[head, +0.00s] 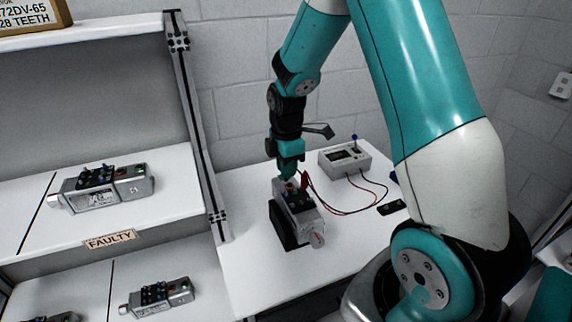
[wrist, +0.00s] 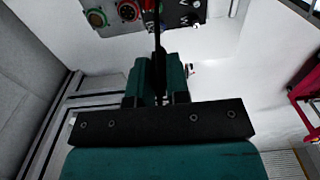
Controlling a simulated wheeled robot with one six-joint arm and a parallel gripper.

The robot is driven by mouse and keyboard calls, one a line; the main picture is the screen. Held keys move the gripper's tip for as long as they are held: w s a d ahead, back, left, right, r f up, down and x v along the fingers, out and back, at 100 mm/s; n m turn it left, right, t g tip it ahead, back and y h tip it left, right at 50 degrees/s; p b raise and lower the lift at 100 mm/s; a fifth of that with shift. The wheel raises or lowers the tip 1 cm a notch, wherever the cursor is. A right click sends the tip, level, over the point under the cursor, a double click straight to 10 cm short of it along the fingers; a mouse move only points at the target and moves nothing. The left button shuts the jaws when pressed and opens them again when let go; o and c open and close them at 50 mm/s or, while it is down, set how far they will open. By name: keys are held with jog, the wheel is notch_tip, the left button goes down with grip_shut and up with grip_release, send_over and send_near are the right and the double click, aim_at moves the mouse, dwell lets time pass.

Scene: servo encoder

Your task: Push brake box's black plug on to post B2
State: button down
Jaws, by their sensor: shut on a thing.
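My gripper (head: 288,174) is above the far end of a grey servo motor on the table. In the wrist view its teal fingers (wrist: 159,82) are shut on a slim black plug (wrist: 158,48), which points toward the motor's terminal panel (wrist: 183,14). A red plug (head: 304,180) shows beside the gripper in the head view. The motor (head: 309,226) sits tilted on a black stand (head: 283,232). I cannot tell which post is B2, or whether the black plug touches one. The brake box (head: 336,166) is a pale case behind, with red and black leads.
A small black device (head: 392,207) lies right of the leads. Green-ringed (wrist: 97,18) and red-ringed connectors show beside the terminal panel. A shelf marked FAULTY (head: 110,240) holds other motors at left, its upright next to the table. The table's front left is clear.

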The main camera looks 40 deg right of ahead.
aim_at(286, 192)
jog(key=shift+f+b, duration=1.55)
jog(key=shift+f, duration=0.8)
jog(key=shift+f, duration=0.2)
dwell(0.4)
jog(key=c, duration=1)
grip_release()
jog(key=shift+r, duration=0.1)
jog(key=shift+r+p, duration=3.05)
jog(key=shift+r, duration=0.45)
jog(key=shift+a, duration=0.1)
